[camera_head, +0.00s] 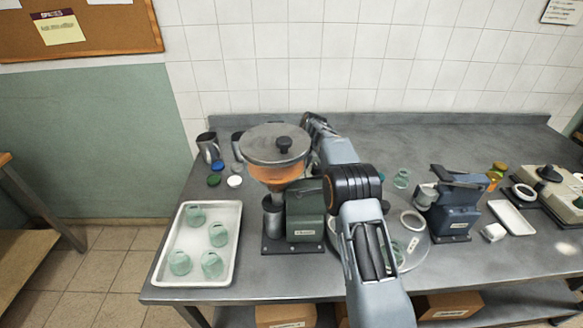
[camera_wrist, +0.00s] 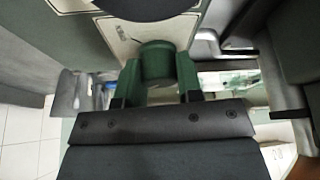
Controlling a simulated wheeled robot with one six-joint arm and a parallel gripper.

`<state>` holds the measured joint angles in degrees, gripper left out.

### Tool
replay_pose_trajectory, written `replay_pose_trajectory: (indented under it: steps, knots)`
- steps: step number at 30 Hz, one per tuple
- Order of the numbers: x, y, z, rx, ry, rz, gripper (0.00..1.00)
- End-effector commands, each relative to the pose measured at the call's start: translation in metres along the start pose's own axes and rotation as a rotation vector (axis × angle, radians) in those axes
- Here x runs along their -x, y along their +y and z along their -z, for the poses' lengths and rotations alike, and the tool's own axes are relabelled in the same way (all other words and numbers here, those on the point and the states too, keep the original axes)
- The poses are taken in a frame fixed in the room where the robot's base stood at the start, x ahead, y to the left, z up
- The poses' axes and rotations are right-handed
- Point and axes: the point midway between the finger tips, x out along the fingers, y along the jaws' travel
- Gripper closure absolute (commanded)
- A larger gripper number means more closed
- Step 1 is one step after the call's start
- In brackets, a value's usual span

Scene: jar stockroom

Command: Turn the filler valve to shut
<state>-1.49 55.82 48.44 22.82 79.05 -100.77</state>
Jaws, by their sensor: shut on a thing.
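The filler (camera_head: 305,215) stands on the bench in the head view, with a green body and a hopper of orange contents (camera_head: 274,176) under a grey lid (camera_head: 276,144). A metal cup (camera_head: 273,217) sits under its outlet. My arm reaches past its right side, and my gripper is hidden behind it there. In the wrist view my gripper (camera_wrist: 158,75) has its two fingers on either side of a green round part (camera_wrist: 157,60), which looks like the filler valve. The fingers are closed against it. How far the valve is turned cannot be told.
A white tray (camera_head: 236,245) with several green glass jars stands left of the filler. A round turntable (camera_head: 413,252) is to its right, partly behind my arm. A blue machine (camera_head: 450,212) stands further right. Lids and metal cups (camera_head: 208,147) lie behind the tray.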

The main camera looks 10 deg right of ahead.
Motion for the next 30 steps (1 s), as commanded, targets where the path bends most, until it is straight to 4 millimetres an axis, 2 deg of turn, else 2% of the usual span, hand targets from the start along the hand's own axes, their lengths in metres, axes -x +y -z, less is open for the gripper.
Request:
replay_pose_trajectory:
  steps: [4,5,12,19,23,26,30]
  knots:
    - [0.000,0.000,0.000,-0.001,0.000,-0.002,0.90]
    - [0.000,0.000,0.000,-0.001,0.000,-0.003,0.64]
    - [0.000,0.000,0.000,-0.002,0.000,-0.002,0.41]
    - [0.001,0.000,0.000,-0.002,0.000,-0.002,0.41]
    - [0.008,0.000,0.000,-0.002,0.000,-0.003,0.41]
    - [0.023,0.001,0.000,-0.001,0.000,-0.005,0.41]
    - [0.053,0.001,0.000,-0.001,-0.001,-0.008,0.41]
